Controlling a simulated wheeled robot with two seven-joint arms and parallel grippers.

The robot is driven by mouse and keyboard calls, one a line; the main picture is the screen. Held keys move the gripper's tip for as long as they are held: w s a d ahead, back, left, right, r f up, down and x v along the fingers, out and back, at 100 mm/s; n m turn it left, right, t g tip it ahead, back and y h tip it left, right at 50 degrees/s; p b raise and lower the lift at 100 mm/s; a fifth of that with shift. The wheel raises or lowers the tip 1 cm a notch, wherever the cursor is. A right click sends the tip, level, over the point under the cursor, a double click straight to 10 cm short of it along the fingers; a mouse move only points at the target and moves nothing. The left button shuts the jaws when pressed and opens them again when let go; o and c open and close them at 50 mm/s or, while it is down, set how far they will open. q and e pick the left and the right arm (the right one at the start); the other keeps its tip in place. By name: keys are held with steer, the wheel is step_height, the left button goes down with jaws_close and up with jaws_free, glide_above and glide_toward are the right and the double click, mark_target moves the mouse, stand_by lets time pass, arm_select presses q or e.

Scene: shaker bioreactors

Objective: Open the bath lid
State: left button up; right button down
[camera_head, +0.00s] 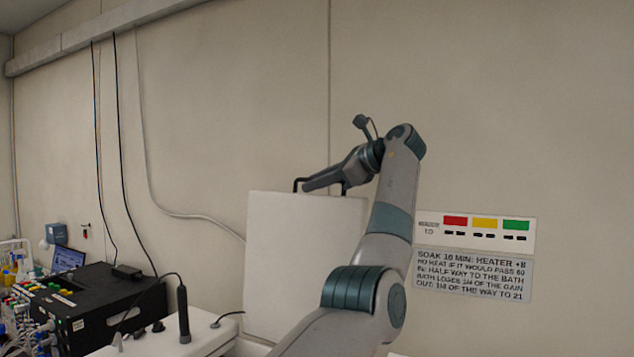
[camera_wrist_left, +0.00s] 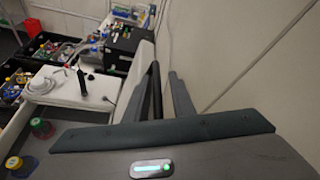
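The bath lid (camera_head: 290,260) is a pale flat panel standing steeply raised in front of the wall in the head view. A dark handle (camera_head: 299,184) is at its top edge. My left gripper (camera_head: 310,184) is at this handle, reaching across the lid's top from the right. In the left wrist view the fingers (camera_wrist_left: 160,95) stand close on either side of the dark handle bar (camera_wrist_left: 156,88) and appear shut on it. The lid's pale face (camera_wrist_left: 137,75) shows beyond them. The bath under the lid is hidden by my left arm and the frame edge. My right gripper is not in view.
A white unit (camera_head: 170,343) with a black upright probe (camera_head: 183,315) stands left of the lid. Left of it are a black box (camera_head: 100,305) and a laptop (camera_head: 68,260). Wall signs (camera_head: 474,275) hang to the right. Capped bottles (camera_wrist_left: 42,128) are at the wrist view's left.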

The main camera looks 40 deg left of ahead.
arm_select(q)
steer(key=shift+d+f, duration=0.25)
steer(key=shift+d+b, duration=0.15)
steer(key=shift+b, duration=0.2)
steer(key=b+v, duration=0.1)
steer(key=v, duration=0.7)
steer(key=shift+w+d+r+b, duration=0.15)
steer(key=shift+d+r+b, duration=0.05)
steer(key=shift+r+b, duration=0.1)
steer(key=p+v, duration=0.2)
steer(key=v, duration=0.6)
steer(key=shift+s+r, duration=0.3)
